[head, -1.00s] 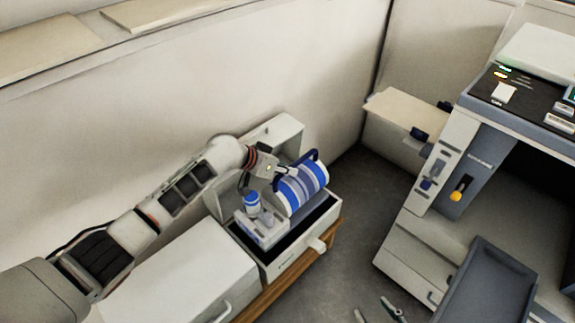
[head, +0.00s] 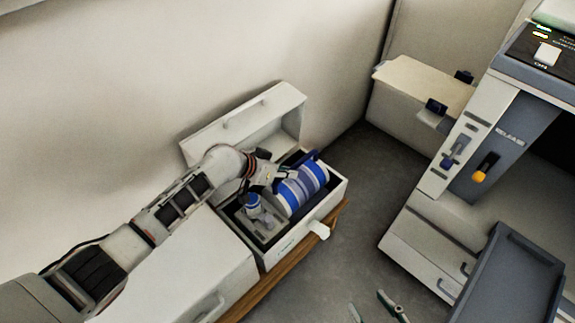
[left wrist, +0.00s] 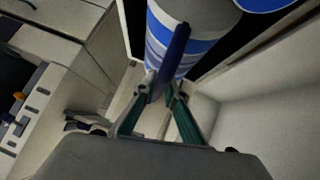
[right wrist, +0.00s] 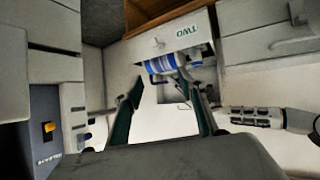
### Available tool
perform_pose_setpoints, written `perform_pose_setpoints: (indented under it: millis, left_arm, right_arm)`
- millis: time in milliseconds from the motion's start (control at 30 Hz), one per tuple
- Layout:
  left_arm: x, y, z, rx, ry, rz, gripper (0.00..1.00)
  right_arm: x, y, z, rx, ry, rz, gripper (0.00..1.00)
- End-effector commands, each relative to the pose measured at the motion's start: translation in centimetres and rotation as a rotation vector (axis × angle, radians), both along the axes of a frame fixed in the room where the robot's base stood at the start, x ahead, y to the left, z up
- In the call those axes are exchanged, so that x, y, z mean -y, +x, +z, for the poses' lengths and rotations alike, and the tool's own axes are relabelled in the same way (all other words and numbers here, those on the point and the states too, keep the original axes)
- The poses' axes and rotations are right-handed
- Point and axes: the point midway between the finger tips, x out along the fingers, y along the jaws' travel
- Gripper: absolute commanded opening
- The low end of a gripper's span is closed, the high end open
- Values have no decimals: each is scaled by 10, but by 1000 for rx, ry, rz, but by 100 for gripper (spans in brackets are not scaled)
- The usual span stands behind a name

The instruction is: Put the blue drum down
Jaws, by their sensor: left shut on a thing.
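The blue drum (head: 303,188), blue with white and grey bands, is in the right part of the open white box (head: 334,193), next to a grey holder. Whether its underside touches the box floor is hidden. My left gripper (head: 284,173) is at the drum's upper left side. In the left wrist view, my left gripper (left wrist: 160,92) is shut on the drum's blue bar handle (left wrist: 173,52). The drum also shows in the right wrist view (right wrist: 160,64), in the box marked TWO. My right gripper (right wrist: 160,86) is open and empty; the head view does not show it.
A blue-capped bottle (head: 253,202) stands in the grey holder (head: 266,222) left of the drum. The box's raised lid (head: 250,120) is behind. A closed white box (head: 180,275) is to the left. A grey machine (head: 505,130) with a dark tray (head: 510,280) stands right.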

Motion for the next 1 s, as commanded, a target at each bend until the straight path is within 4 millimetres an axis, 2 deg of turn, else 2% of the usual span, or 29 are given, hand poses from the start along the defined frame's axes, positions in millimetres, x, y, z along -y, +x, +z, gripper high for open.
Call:
perform_pose_setpoints:
  millis: [33, 67, 233, 600, 633, 700, 1000]
  left_arm:
    - [2, -1, -9, -3, -7, 1, 0]
    - [2, 0, -10, -1, -7, 1, 0]
    - [2, 4, -4, 9, -7, 1, 0]
    - [2, 3, -10, 7, -7, 1, 0]
    - [0, 1, -15, 2, 0, 0, 16]
    - [0, 1, -14, 2, 1, 0, 28]
    - [0, 0, -15, 0, 0, 0, 28]
  right_arm:
    - [-4, 0, -1, 0, 16, -2, 40]
    - [-6, 2, 3, 7, 24, -1, 40]
    - [-14, 16, 20, 48, 53, -5, 40]
    - [-13, 11, 13, 31, 52, -13, 40]
    - [-13, 11, 14, 31, 53, -13, 40]
    - [-13, 11, 14, 32, 53, -12, 40]
    - [-12, 10, 14, 33, 47, -3, 40]
